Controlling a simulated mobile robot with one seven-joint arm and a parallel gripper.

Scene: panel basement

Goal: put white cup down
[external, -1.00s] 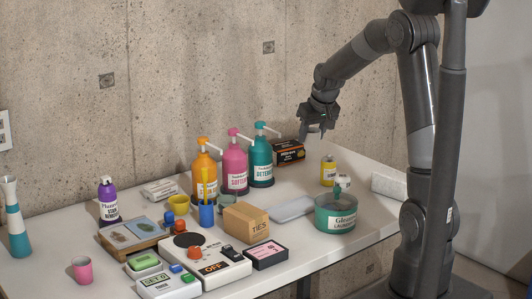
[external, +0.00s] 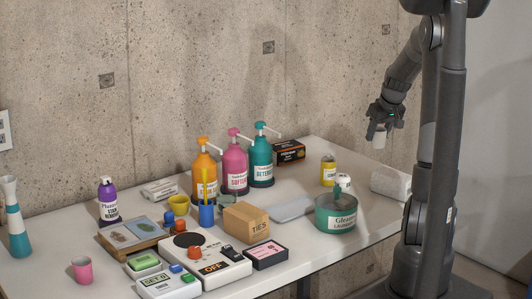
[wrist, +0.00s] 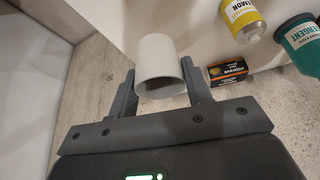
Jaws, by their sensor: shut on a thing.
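The white cup (wrist: 158,58) is between the two fingers of my gripper (wrist: 163,98) in the wrist view, with its open rim toward the camera. In the external view the cup (external: 379,140) hangs below my gripper (external: 380,126), which is shut on it.
A yellow bottle (external: 328,170) and a teal tub (external: 336,212) stand left of the gripper. A black and orange box (external: 290,151) and pump bottles (external: 235,166) line the back. A small clear patch (external: 360,182) lies left of the roll.

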